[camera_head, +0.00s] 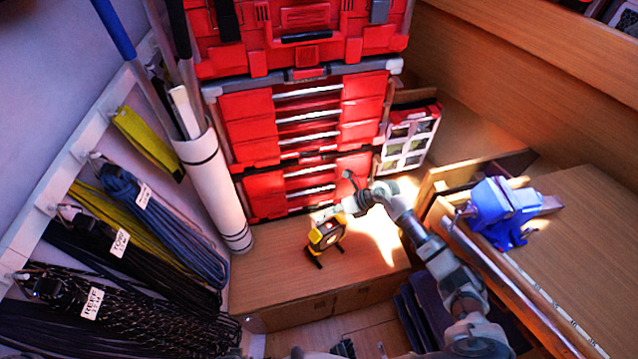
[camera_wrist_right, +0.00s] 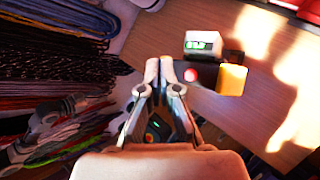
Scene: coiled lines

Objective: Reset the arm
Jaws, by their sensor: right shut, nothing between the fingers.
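My right arm comes in from the lower right in the head view. Its gripper (camera_head: 352,184) is in front of the red drawer boxes, above the wooden bench. In the right wrist view its two fingers (camera_wrist_right: 165,68) are together at the tips with nothing between them. A yellow and black device (camera_head: 326,232) stands on the bench below the gripper. In the wrist view a device with yellow, black, red and white parts (camera_wrist_right: 215,75) lies just right of the fingertips, apart from them.
Red toolboxes (camera_head: 262,142) are stacked behind the bench (camera_head: 270,285). Coiled lines (camera_head: 165,225) hang on the left wall beside a white tube (camera_head: 215,190). A blue vise (camera_head: 500,205) sits on the right worktop. The bench's left part is clear.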

